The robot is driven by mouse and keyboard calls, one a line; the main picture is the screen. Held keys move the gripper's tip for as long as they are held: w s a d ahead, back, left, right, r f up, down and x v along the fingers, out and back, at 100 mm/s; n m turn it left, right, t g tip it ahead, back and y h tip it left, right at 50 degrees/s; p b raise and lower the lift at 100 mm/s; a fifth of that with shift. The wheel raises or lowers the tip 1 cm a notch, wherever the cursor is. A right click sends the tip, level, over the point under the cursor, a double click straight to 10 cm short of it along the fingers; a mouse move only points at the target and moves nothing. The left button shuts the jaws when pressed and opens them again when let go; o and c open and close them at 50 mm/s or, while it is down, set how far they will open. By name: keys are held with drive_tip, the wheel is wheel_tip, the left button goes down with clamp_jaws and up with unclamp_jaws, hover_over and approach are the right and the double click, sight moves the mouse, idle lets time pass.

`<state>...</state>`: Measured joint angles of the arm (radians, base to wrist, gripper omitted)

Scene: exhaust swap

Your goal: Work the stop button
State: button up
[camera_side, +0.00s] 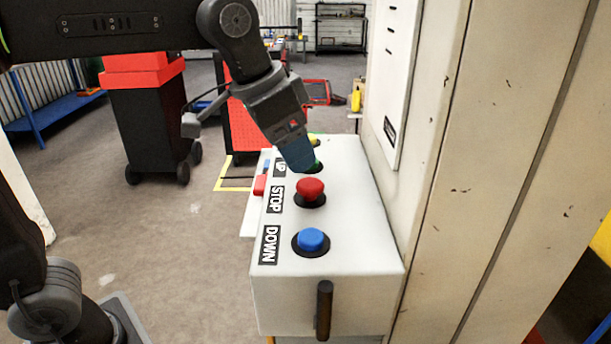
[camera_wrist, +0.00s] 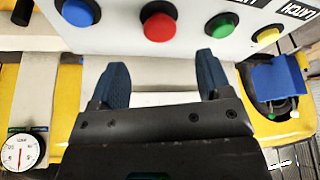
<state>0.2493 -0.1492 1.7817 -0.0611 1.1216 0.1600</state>
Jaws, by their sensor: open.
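The red stop button (camera_side: 310,189) sits on a black collar on top of the white control box (camera_side: 330,257), beside a STOP label (camera_side: 276,199). In the wrist view, the red button (camera_wrist: 159,26) stands ahead of the gap between my fingers. My gripper (camera_wrist: 160,72) is open and empty, with its two blue fingers apart. In the side view, my gripper (camera_side: 302,165) is tilted down over the box, just behind the red button, and partly covers the green button (camera_side: 317,165). Whether a finger touches anything cannot be told.
A blue button (camera_side: 311,239) marked DOWN is nearer the camera; it also shows in the wrist view (camera_wrist: 78,12). A yellow button (camera_wrist: 266,36) lies beyond the green one. A dark handle (camera_side: 324,310) is on the box front. A cream cabinet wall (camera_side: 460,190) rises at the right.

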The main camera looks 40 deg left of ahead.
sight(308, 183)
drive_tip(key=x, duration=0.6)
drive_tip(key=shift+w+f, duration=0.15)
drive_tip(key=shift+f, duration=0.15)
drive_tip(key=c, duration=1.3)
drive_tip(key=shift+r, duration=0.95)
drive_tip(key=o, duration=1.3)
drive_tip(key=shift+f, duration=0.1)
drive_tip(key=v, duration=1.3)
drive_tip(key=shift+s+r, duration=0.25)
drive_tip(key=shift+r, duration=0.1)
